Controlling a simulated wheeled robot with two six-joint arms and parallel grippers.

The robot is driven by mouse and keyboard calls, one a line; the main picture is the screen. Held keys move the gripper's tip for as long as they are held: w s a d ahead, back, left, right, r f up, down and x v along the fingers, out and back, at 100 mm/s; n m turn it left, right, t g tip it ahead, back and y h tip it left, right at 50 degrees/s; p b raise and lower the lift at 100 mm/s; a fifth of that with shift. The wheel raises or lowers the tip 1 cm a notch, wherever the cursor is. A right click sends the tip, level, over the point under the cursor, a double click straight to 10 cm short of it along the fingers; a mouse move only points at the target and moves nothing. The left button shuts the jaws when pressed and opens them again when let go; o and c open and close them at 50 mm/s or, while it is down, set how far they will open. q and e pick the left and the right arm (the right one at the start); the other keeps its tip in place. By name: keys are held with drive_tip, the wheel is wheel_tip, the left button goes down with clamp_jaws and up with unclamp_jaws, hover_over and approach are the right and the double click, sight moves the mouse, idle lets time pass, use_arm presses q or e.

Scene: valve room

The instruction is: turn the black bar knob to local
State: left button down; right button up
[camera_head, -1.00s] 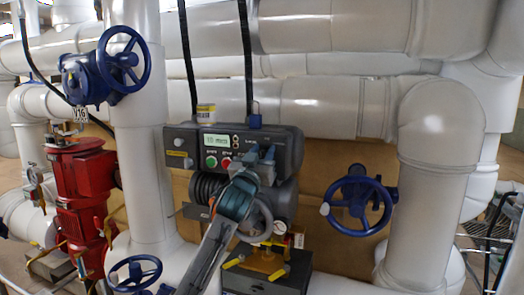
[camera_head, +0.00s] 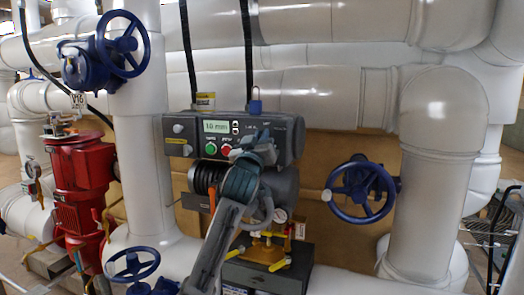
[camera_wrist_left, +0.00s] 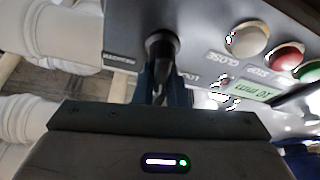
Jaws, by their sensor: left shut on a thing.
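The grey control box (camera_head: 285,125) hangs in front of the white pipes and carries a small lit display (camera_head: 216,127), a green button and a red button. My left gripper (camera_head: 260,142) is at the right part of its front face and covers the knob there. In the left wrist view the black bar knob (camera_wrist_left: 162,46) stands out from the panel, between the blue fingers of my left gripper (camera_wrist_left: 160,88), which are shut on it. One label lies to the left of the knob and a partly hidden label starting "LOC" to its right. Which one the knob points at cannot be told.
Blue handwheels stand at right (camera_head: 361,189), upper left (camera_head: 123,44) and lower left (camera_head: 133,267). A red pump (camera_head: 80,170) is at left. A brass fitting (camera_head: 264,252) sits below the box. White pipes run behind and beside it.

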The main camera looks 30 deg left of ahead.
use_arm(q)
drive_tip(key=shift+s+a+f+n+g+y+b, duration=0.15)
drive_tip(key=shift+n+g+y+b, duration=0.55)
drive_tip(key=shift+n+b, duration=1.2)
drive_tip(key=shift+w+a+f+n+g+y+b, duration=0.15)
drive_tip(key=shift+n+g+y+b, duration=0.5)
drive_tip(key=shift+n+b, duration=1.2)
drive_tip(key=shift+s+a+f+n+g+y+b, duration=0.2)
drive_tip(key=shift+n+g+y+b, duration=0.45)
drive_tip(key=shift+n+b, duration=1.2)
drive_tip(key=shift+w+n+p, duration=0.1)
drive_tip(key=shift+n+p, duration=0.3)
drive_tip(key=c, duration=1.5)
unclamp_jaws()
drive_tip(key=shift+r, duration=0.1)
drive_tip(key=b+v, duration=0.4)
drive_tip(key=v, duration=0.7)
drive_tip(key=shift+a+r, duration=0.1)
drive_tip(key=shift+r, duration=0.05)
